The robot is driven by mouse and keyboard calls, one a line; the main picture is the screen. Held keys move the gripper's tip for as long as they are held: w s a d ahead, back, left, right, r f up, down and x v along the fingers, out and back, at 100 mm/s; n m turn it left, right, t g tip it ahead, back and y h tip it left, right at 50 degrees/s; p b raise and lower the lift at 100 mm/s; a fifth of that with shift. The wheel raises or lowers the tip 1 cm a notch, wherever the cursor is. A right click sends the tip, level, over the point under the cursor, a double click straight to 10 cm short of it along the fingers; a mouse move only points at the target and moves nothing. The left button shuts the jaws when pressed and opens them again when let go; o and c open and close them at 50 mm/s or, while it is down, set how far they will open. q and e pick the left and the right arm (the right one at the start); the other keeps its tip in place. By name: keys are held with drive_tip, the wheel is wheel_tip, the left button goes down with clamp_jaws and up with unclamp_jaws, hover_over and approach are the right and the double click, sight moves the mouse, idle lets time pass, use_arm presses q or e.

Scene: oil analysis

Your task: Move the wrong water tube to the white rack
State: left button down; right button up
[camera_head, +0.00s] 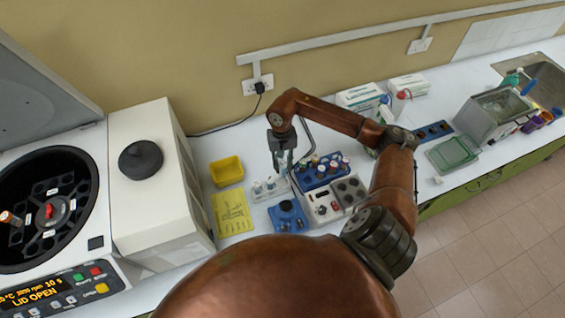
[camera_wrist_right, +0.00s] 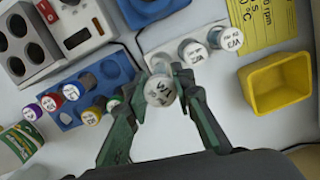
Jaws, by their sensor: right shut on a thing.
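My right gripper (camera_head: 283,160) is shut on a white-capped tube (camera_wrist_right: 160,90), whose cap with dark handwriting faces the right wrist camera between the two fingers. The held tube is over the gap between the blue rack (camera_head: 303,186) and the clear-white rack (camera_head: 262,197), near the white rack's right end. White-capped tubes (camera_wrist_right: 193,52) stand in the white rack. My left gripper is not in view.
A grey device with round wells (camera_head: 322,208) stands in front of the blue rack. A small blue device (camera_head: 288,217), a yellow note (camera_head: 232,213) and a yellow tray (camera_head: 227,171) are close by. An open-lidded centrifuge (camera_head: 45,210) is at left.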

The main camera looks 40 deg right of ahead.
sight(283, 175)
drive_tip(key=shift+f, duration=0.9)
wheel_tip(283, 175, down, 2)
drive_tip(key=shift+f+b, duration=0.2)
drive_tip(key=shift+b, duration=0.15)
drive_tip(key=shift+f+b, duration=0.45)
drive_tip(key=shift+f, duration=0.4)
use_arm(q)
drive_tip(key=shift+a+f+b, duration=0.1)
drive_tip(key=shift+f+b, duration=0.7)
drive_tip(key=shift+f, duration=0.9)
use_arm(e)
drive_tip(key=shift+f, duration=0.7)
drive_tip(key=o, duration=1.2)
drive_tip(key=shift+c, duration=0.2)
drive_tip(key=shift+r, duration=0.1)
drive_tip(key=r, duration=0.8)
drive_tip(key=w+r, duration=0.1)
drive_tip(key=r, duration=0.2)
drive_tip(key=shift+w+d+r, duration=0.1)
drive_tip(key=shift+d+r, duration=0.25)
drive_tip(key=shift+r, duration=0.05)
